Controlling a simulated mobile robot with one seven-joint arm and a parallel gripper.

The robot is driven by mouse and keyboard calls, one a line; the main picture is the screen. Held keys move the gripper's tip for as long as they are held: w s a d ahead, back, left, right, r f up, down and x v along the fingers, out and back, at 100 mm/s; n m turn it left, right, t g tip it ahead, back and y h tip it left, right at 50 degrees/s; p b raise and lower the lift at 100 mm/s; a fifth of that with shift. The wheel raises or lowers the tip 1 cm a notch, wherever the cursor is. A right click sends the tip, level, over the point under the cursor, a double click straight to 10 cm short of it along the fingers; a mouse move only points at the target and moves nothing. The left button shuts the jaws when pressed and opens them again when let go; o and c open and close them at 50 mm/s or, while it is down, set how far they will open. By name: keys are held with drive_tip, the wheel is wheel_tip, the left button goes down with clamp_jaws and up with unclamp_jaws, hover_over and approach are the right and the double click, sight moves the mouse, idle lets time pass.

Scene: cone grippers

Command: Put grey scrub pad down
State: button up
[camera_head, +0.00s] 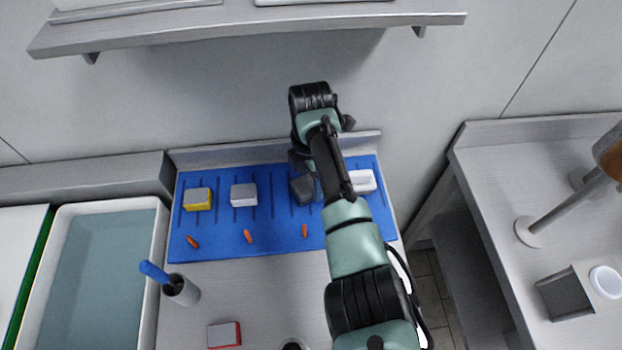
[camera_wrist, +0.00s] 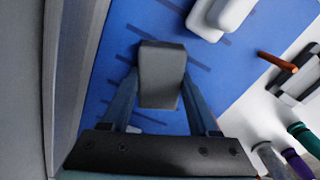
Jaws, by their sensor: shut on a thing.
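My gripper (camera_wrist: 160,80) is shut on the dark grey scrub pad (camera_wrist: 161,62), with one finger on each side of it. The pad is low over the blue mat (camera_wrist: 113,55); I cannot tell whether it touches the mat. In the head view, the pad (camera_head: 301,189) shows just left of my arm, over the right part of the blue mat (camera_head: 275,243). My arm hides much of the gripper there.
On the mat lie a yellow-and-grey sponge (camera_head: 197,200), a light grey block (camera_head: 244,195), a white block (camera_head: 362,181) right of my arm, and orange pieces (camera_head: 248,236). A low wall (camera_head: 240,153) backs the mat. A cup with a blue-handled tool (camera_head: 181,290) stands in front.

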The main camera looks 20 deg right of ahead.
drive_tip(key=o, duration=1.3)
drive_tip(key=shift+f, duration=0.1)
wheel_tip(320, 180, up, 8)
drive_tip(key=shift+f, duration=0.1)
